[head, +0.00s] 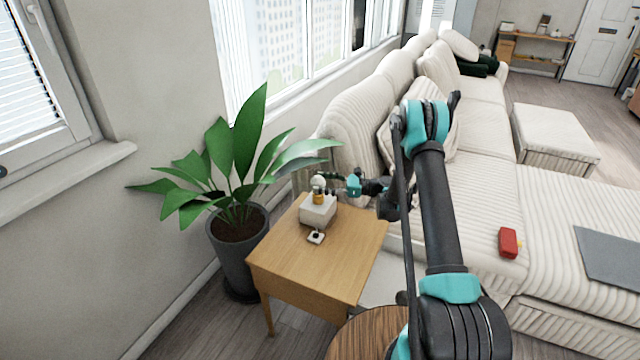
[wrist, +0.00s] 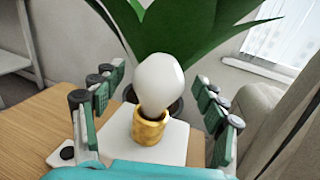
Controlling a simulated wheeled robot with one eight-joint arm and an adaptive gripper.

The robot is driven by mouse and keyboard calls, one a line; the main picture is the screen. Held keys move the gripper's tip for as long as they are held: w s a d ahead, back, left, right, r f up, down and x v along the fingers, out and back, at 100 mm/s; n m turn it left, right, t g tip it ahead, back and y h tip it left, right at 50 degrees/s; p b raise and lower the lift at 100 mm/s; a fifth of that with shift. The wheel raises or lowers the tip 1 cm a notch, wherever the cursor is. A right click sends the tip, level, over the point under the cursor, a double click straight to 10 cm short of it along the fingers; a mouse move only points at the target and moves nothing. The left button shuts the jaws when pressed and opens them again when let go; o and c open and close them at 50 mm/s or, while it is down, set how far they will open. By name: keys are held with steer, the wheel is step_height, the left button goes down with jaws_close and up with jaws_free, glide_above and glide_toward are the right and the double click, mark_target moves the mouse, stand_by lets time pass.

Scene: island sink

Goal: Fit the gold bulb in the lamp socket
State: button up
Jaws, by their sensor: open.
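A white bulb (wrist: 160,84) stands in a gold cylindrical socket (wrist: 150,128) on a white block-shaped lamp base (wrist: 172,148). The bulb leans slightly in the wrist view, and its lower end is hidden inside the gold collar. I cannot tell how deeply it is seated. In the head view the bulb (head: 318,182) and the lamp base (head: 318,210) are on the wooden side table (head: 350,240). My gripper (head: 338,183) is at the bulb's right in the head view. In the wrist view its fingers are open, one on each side of the bulb, with gaps.
A small white piece with a black top (head: 316,237) lies in front of the lamp base. A potted plant (head: 238,225) stands left of the table, its leaves reaching near the lamp. A ribbed sofa (head: 470,190) is at the right, with a red object (head: 508,243) on it.

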steer(key=d, duration=1.1)
steer(key=shift+s+d, duration=0.15)
steer(key=shift+s, duration=0.3)
